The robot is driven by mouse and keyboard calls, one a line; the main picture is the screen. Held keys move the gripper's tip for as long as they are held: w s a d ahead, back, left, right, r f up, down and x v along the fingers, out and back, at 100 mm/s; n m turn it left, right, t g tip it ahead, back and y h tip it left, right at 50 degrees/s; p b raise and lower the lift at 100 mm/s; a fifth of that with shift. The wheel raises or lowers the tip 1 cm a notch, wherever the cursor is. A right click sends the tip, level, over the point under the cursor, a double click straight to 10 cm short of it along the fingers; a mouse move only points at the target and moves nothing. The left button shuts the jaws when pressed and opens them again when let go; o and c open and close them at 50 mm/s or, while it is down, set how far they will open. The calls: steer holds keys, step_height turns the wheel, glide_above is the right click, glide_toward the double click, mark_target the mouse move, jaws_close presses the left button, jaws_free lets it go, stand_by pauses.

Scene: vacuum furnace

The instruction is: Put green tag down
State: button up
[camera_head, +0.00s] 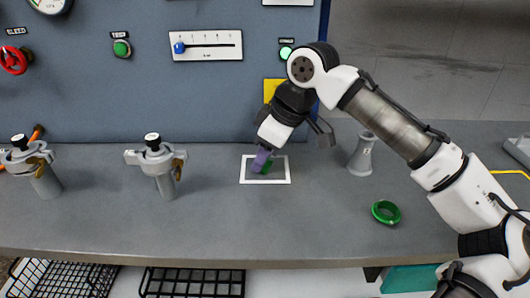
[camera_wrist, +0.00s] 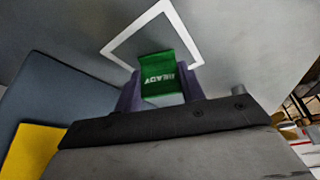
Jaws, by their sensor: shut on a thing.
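My gripper (camera_head: 264,160) points down at the bench top, with its purple fingers shut on the green tag (camera_wrist: 158,70). In the wrist view the tag carries the white word "READY" and sits between the two fingers (camera_wrist: 160,90). In the wrist view the outline (camera_wrist: 128,38) shows behind the tag. I cannot tell whether the tag touches the bench.
Two grey clamp fittings (camera_head: 157,160) (camera_head: 35,170) stand to the left. The blue-grey control panel (camera_head: 215,100) rises behind. The bench front is clear.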

steer(key=o, duration=0.9)
steer(key=shift+f, duration=0.1)
steer(key=shift+o, duration=0.2)
steer(key=p+v, duration=0.1)
steer(key=v, duration=1.1)
